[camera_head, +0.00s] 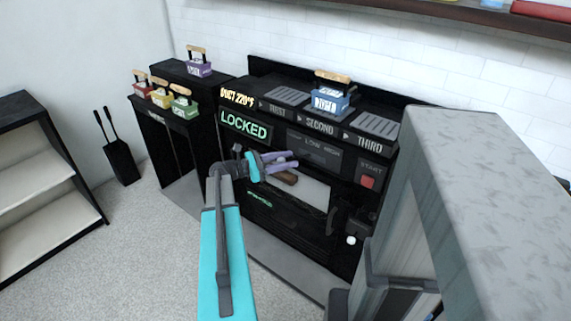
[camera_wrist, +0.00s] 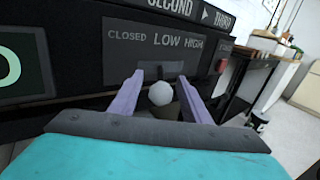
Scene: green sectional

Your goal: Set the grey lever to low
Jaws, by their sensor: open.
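The dark lever panel (camera_wrist: 150,50) reads CLOSED, LOW and HIGH from left to right in the wrist view. It also shows on the black machine in the head view (camera_head: 318,150). A round light-grey knob (camera_wrist: 160,93), apparently the grey lever's end, shows below the word LOW in the wrist view. My gripper (camera_wrist: 163,80) is open, with one purple finger on each side of the knob and no clear contact. In the head view my gripper (camera_head: 294,159) is in front of the panel and hides the lever. Which setting the lever is at, I cannot tell.
A green LOCKED display (camera_head: 244,126) is left of the panel and a red START button (camera_head: 368,182) right of it. A blue wooden-handled block (camera_head: 330,99) stands on top. A white ball (camera_head: 351,240) shows lower right. A grey column stands close on the right.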

